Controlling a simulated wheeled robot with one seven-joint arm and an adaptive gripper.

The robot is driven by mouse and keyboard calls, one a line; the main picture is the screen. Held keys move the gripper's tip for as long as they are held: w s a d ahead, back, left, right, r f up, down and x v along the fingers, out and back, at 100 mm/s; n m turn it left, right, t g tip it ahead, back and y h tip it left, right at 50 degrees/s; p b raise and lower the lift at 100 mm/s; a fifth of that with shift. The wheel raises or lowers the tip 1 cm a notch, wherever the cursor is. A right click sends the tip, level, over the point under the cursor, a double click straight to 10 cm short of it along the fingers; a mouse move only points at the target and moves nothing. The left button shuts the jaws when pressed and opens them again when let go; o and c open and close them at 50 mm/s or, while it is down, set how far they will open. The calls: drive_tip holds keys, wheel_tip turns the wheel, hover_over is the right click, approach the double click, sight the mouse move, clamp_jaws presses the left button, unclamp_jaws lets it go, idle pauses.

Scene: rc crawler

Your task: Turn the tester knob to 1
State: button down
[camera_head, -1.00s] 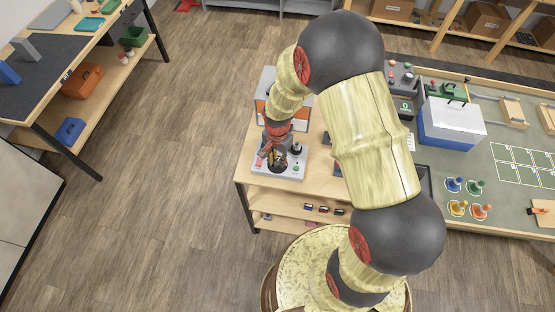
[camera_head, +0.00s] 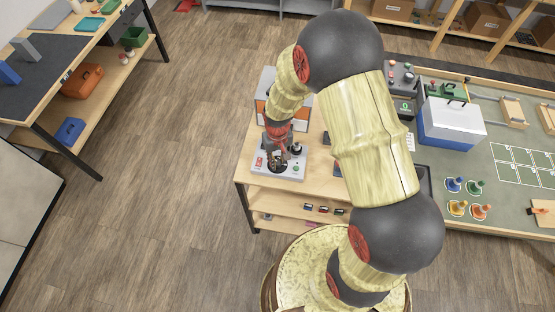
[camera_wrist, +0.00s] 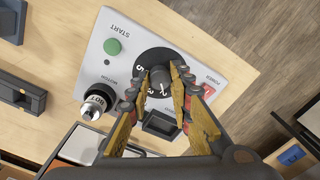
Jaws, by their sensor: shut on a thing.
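The tester (camera_head: 295,174) is a light grey box on the wooden table, left of my arm's column. In the wrist view its panel (camera_wrist: 112,75) carries a green START button (camera_wrist: 112,46), a red POWER switch (camera_wrist: 208,90) and a silver and black MOTOR post (camera_wrist: 94,104). The black knob (camera_wrist: 159,76) sits on a round black dial with white numbers. My gripper (camera_wrist: 160,79) is shut on the knob, one finger on each side. The fingers hide part of the dial, and I cannot tell which number the knob points to. In the head view my gripper (camera_head: 277,160) covers the knob.
A grey and orange box (camera_head: 264,85) stands behind the tester. The table's front edge is close to the tester, with a shelf (camera_head: 290,203) below. To the right are a blue and white case (camera_head: 450,128) and several coloured pegs. Open floor lies to the left.

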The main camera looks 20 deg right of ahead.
sight(277, 162)
drive_tip(key=n, duration=0.6)
drive_tip(key=shift+n, duration=0.4)
idle(0.4)
drive_tip(key=c, duration=1.6)
unclamp_jaws()
drive_tip(key=shift+r, duration=0.1)
wheel_tip(277, 162, up, 12)
drive_tip(key=shift+f, duration=0.1)
